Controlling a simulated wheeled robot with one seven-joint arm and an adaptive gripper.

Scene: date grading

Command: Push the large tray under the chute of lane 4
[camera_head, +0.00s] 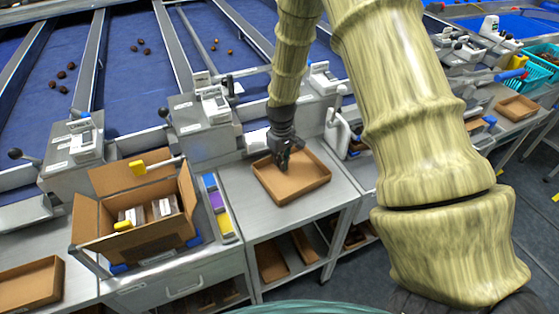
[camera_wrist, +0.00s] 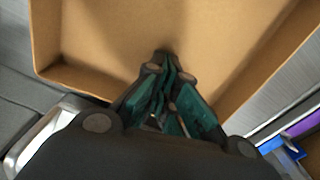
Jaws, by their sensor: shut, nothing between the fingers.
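A shallow brown cardboard tray (camera_head: 311,178) sits on the grey metal table in the middle of the head view. My gripper (camera_head: 284,167) is shut and empty, pointing down inside the tray near its back left part. In the wrist view the closed fingertips (camera_wrist: 167,60) are over the tray's bare floor (camera_wrist: 100,35), close to one wall and a corner. I cannot tell whether they touch the tray. A grey chute end (camera_head: 256,139) is at the table's back edge, just behind the tray. No lane number is readable, and my arm hides part of this area.
An open cardboard box (camera_head: 150,240) with packs inside stands left of the table, beside a strip of coloured pads (camera_head: 217,203). Other trays lie at far left (camera_head: 30,283) and right (camera_head: 517,107). A levered machine (camera_head: 338,130) stands behind right. Bare table lies in front of the tray.

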